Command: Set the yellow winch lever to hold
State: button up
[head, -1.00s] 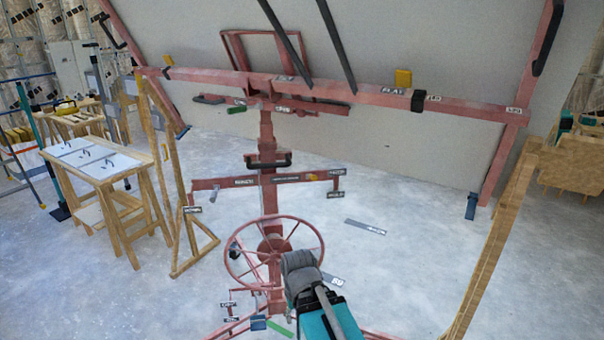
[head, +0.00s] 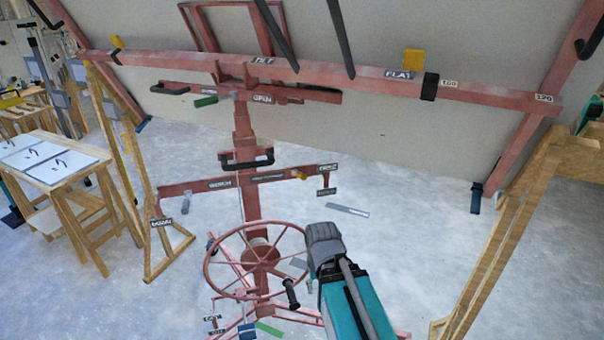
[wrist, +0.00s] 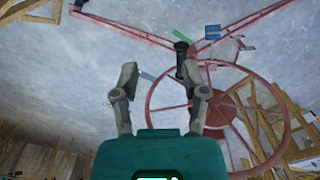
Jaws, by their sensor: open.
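The yellow winch lever (head: 302,174) is a small yellow-tipped piece on the red crossbar of the lift's mast in the head view. It sits near the right end of the bar, close to a white label that seems to read FREE (head: 327,167). A second label (head: 327,192) hangs below that end; its text is too small to read. The lever does not show in the wrist view. My gripper (wrist: 158,72) is open and empty in the wrist view, over the floor beside the red handwheel (wrist: 152,100). In the head view my arm is below and right of the lever, apart from it.
The red handwheel (head: 207,265) with a black crank handle (head: 291,293) stands just left of my arm; the handle shows near my right finger. The large tilted panel (head: 400,130) fills the back. A wooden frame (head: 510,220) is at right, a wooden table (head: 62,182) at left.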

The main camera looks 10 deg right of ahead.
jog(key=shift+o, duration=0.3)
jog(key=shift+o, duration=0.4)
jog(key=t+y+p, duration=0.1)
jog(key=t+p, duration=0.3)
jog(key=p, duration=2.4)
send_near(301, 175)
jog(key=w+d+r, duration=0.1)
jog(key=r, duration=0.1)
jog(key=shift+f, duration=0.25)
jog(key=shift+f, duration=0.2)
jog(key=b+x, duration=0.8)
jog(key=x, duration=0.1)
jog(key=b+x, duration=0.4)
jog(key=shift+w, duration=0.4)
jog(key=shift+f, duration=0.1)
